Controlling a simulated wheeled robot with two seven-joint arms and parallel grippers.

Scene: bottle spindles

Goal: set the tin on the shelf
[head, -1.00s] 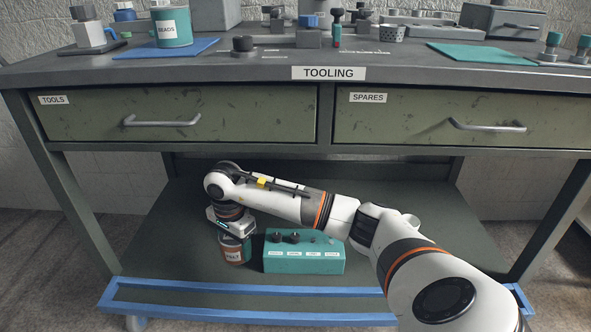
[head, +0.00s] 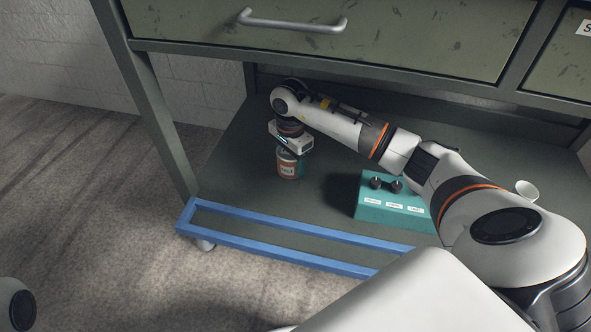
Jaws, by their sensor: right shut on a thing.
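The tin (head: 290,168) is a small teal and orange-brown can with a white label, upright at the left part of the lower shelf (head: 240,180). My right gripper (head: 291,151) reaches down from above and is shut on the tin's top; the fingertips are mostly hidden by the gripper body. I cannot tell whether the tin's base touches the shelf or hangs slightly above it. My left gripper is out of view.
A teal box (head: 372,207) with black knobs and white labels stands right of the tin, partly behind my right arm. A blue rail (head: 290,251) edges the shelf front. A drawer (head: 350,45) overhangs the shelf. The shelf's left part is bare.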

